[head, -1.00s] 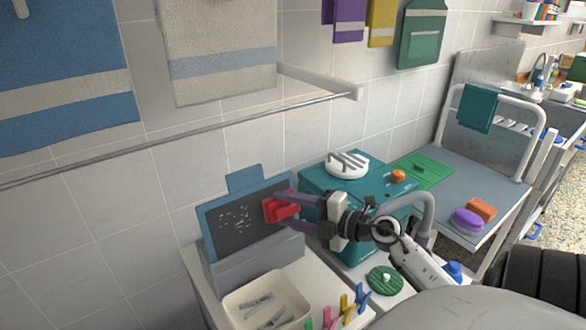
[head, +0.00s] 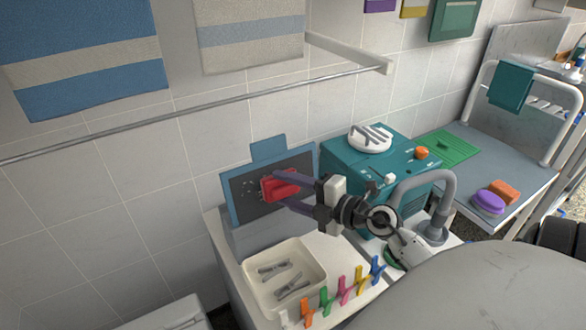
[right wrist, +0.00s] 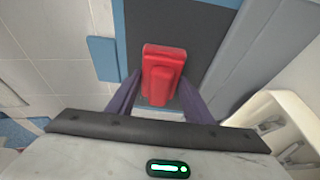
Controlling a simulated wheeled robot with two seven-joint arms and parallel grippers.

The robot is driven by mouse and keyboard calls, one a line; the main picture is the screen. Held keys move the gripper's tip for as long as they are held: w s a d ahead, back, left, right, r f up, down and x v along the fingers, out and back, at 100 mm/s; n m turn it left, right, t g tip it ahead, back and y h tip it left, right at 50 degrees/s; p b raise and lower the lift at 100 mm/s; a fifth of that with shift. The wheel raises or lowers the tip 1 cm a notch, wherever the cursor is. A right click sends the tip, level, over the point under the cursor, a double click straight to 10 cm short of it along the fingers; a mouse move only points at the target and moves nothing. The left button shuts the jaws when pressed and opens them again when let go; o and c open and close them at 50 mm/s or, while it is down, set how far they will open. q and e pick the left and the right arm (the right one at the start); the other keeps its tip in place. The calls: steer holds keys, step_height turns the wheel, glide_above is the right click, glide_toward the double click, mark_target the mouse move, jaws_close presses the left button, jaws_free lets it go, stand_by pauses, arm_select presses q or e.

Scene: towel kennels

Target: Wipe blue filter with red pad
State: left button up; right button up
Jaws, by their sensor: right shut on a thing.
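The blue filter (head: 227,190) is a blue frame with a dark panel and a tab on top, leaning upright in a grey holder by the wall. Pale specks show on the dark panel left of the pad. My right gripper (head: 285,190) is shut on the red pad (head: 271,187), in front of the panel's middle. In the right wrist view the red pad (right wrist: 163,75) sits between the purple fingers, over the dark panel (right wrist: 190,25). Whether the pad touches the panel I cannot tell for certain. My left gripper is not in view.
A cream tray (head: 250,294) with grey clips stands in front of the filter. Several coloured pegs (head: 343,290) stand beside it. A teal box (head: 345,170) and a grey tap (head: 443,190) are to the right. A towel rail (head: 230,105) runs above.

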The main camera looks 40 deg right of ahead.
steer(key=shift+w+a, duration=0.35)
steer(key=shift+a, duration=1.15)
steer(key=shift+w+a, duration=0.4)
steer(key=shift+a, duration=1.05)
steer(key=shift+w+a, duration=0.35)
steer(key=shift+a, duration=1.15)
steer(key=s+a+r, duration=0.1)
steer(key=s, duration=0.4)
steer(key=shift+s+a, duration=0.15)
steer(key=shift+s, duration=0.25)
steer(key=shift+s+r, duration=0.1)
steer(key=shift+s+a+r, duration=0.15)
steer(key=shift+s+a, duration=0.05)
steer(key=shift+s, duration=0.5)
steer(key=shift+s+a+r, duration=0.1)
steer(key=shift+s+a, duration=0.05)
steer(key=shift+s, duration=0.5)
